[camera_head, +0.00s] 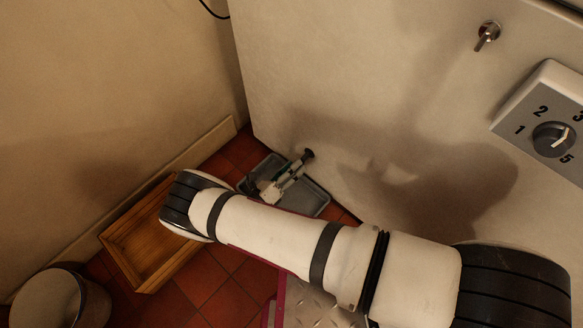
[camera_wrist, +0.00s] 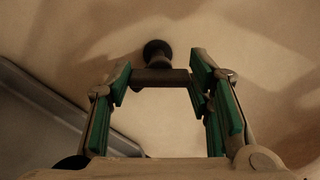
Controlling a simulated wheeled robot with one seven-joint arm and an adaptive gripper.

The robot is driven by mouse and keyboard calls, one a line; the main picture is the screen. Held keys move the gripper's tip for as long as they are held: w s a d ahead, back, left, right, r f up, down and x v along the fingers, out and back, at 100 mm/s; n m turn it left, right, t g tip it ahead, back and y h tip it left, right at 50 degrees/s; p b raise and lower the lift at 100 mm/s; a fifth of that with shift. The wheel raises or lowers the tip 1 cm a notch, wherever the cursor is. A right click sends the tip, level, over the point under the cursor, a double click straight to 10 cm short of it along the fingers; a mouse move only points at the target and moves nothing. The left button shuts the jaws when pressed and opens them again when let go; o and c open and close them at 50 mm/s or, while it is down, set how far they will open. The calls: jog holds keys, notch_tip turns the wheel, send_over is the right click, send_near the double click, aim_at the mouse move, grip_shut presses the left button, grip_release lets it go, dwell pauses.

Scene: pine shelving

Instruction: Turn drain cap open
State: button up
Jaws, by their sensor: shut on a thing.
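The drain cap (camera_head: 308,154) is a small dark fitting low on the pale wall. In the wrist view the drain cap (camera_wrist: 157,52) has a round dark end and a dark crossbar that spans between my green-padded fingers. My gripper (camera_head: 296,168) reaches it from the lower left, just above a grey tray. In the wrist view my gripper (camera_wrist: 160,82) is shut on the crossbar, with one finger at each end. The back of the cap, where it meets the wall, is hidden.
The grey tray (camera_head: 318,200) lies on the red tiled floor under the cap. A wooden crate (camera_head: 150,280) and a round bin (camera_head: 95,300) stand to the left. A metal tap (camera_head: 487,35) and a numbered dial (camera_head: 553,138) are higher on the wall.

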jog(key=shift+a+f+n, duration=0.1)
jog(key=shift+f+n, duration=0.05)
jog(key=shift+n, duration=4.15)
jog(key=o, duration=1.1)
jog(key=shift+o, duration=0.2)
jog(key=v, duration=1.2)
